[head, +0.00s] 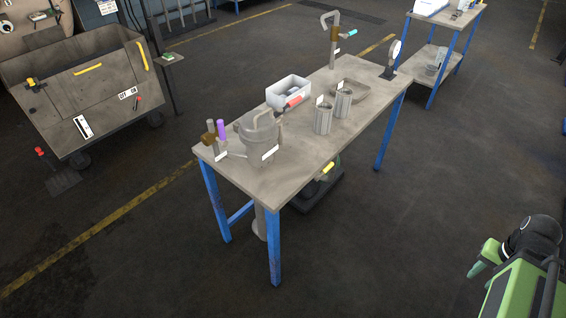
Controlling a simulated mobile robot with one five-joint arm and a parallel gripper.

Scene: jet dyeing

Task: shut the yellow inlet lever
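A short yellow lever (328,168) shows just past the right-hand long edge of the grey worktable (290,180), below its top. It slants up to the right, above a dark base (322,193) on the floor. The pipework it sits on is mostly hidden by the tabletop, so whether its valve is open or shut cannot be told. My green and black arm (520,285) shows in the lower right corner, well away from the table and the lever. My gripper's fingertips cannot be made out clearly, and I see nothing held there.
The table carries a lidded metal vessel (259,138), a red handle (294,101), a white bin (289,90), two metal cups, and a tap with a cyan handle (350,32). Blue legs stand at its corners. A grey cart (75,90) stands left. Floor between arm and table is clear.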

